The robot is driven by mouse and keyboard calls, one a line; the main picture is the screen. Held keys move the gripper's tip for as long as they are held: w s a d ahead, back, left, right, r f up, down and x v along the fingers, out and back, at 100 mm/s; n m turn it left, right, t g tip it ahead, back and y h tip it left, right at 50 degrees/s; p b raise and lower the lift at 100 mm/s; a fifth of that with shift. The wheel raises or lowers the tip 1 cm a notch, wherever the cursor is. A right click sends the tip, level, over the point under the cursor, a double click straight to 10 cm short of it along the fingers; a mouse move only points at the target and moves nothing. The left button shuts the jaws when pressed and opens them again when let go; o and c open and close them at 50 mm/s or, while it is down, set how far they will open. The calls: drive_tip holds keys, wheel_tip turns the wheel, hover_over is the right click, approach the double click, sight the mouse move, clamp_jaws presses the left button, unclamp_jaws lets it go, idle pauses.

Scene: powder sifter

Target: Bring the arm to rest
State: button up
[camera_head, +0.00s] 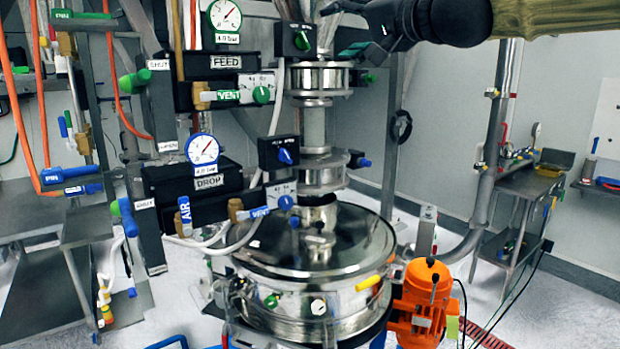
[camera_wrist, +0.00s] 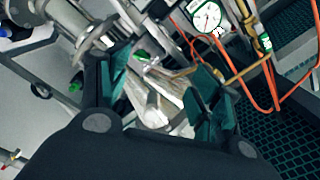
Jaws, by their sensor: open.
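My gripper (camera_head: 343,28) is at the top of the head view, level with the upper end of the sifter's metal column (camera_head: 314,125) and close to it. My dark wrist and olive-sleeved arm come in from the top right. In the wrist view my gripper (camera_wrist: 162,78) has its two teal-lined fingers apart. Nothing is held between them. A pale, wrinkled sleeve-like piece (camera_wrist: 160,100) shows in the gap beyond the fingers; I cannot tell how far it is from them. In the head view some of the finger detail is small and dark.
The FEED gauge (camera_head: 225,16) and DROP gauge (camera_head: 202,149) stand left of the column, with valves and orange hoses. The round sifter lid (camera_head: 315,250) is below, beside an orange motor (camera_head: 420,300). A vertical pipe (camera_head: 500,120) stands right. Open room lies between column and pipe.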

drive_tip(key=w+f+g+h, duration=0.2)
drive_tip(key=w+f, duration=0.1)
drive_tip(key=f, duration=1.3)
drive_tip(key=w+f+g+h, duration=0.15)
drive_tip(key=w+f, duration=0.25)
drive_tip(key=f, duration=1.2)
drive_tip(key=s+d+f+g+h, duration=0.2)
drive_tip(key=s+f, duration=0.1)
drive_tip(key=f, duration=1.2)
drive_tip(key=s+d+f+g+h, duration=0.1)
drive_tip(key=s+f, duration=0.3)
drive_tip(key=f, duration=1.1)
drive_tip(key=s+d+f+n+g+h, duration=0.1)
drive_tip(key=s+d+f+g, duration=0.15)
drive_tip(key=s+f, duration=0.9)
drive_tip(key=s+d+f+n+g+h, duration=0.15)
drive_tip(key=s+d+f, duration=0.25)
drive_tip(key=s+f, duration=0.7)
drive_tip(key=s+d+f+n+g, duration=0.1)
drive_tip(key=s+d+f+g, duration=0.1)
drive_tip(key=s+f, duration=0.5)
drive_tip(key=s+d+f+g+h, duration=0.1)
drive_tip(key=s+d+f, duration=0.3)
drive_tip(key=s, duration=1)
wheel_tip(320, 180, down, 3)
drive_tip(key=shift+d+r+n+g+h, duration=0.15)
drive_tip(key=shift+d+n+g+h, duration=0.15)
drive_tip(key=shift+g, duration=0.25)
